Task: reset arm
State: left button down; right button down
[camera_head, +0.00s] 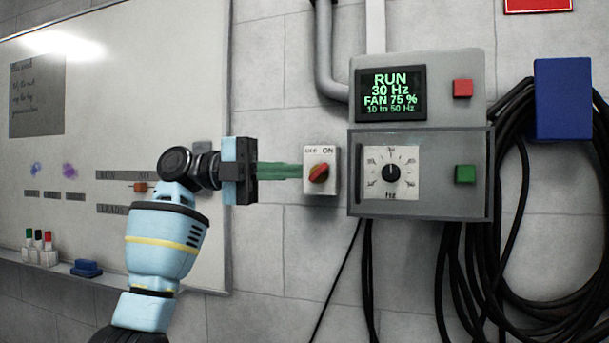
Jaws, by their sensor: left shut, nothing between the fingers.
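My left gripper (300,170) comes in from the left on a light blue and black arm. Its green fingers are shut with nothing between them. They point right, and their tips appear right by the OFF/ON switch box (331,186); I cannot tell whether they touch it. The red and yellow switch knob (319,173) is turned at a slant toward ON. The grey control box (420,215) to the right has a display (391,95) reading RUN, 30 Hz, FAN 75 %, 10 to 50 Hz. My right gripper is not in view.
The control box carries a Hz dial (391,172), a red button (463,88) and a green button (465,174). Black cables (510,220) hang at the right near a blue box (563,98). A whiteboard (150,75) with markers and an eraser (86,268) is at the left.

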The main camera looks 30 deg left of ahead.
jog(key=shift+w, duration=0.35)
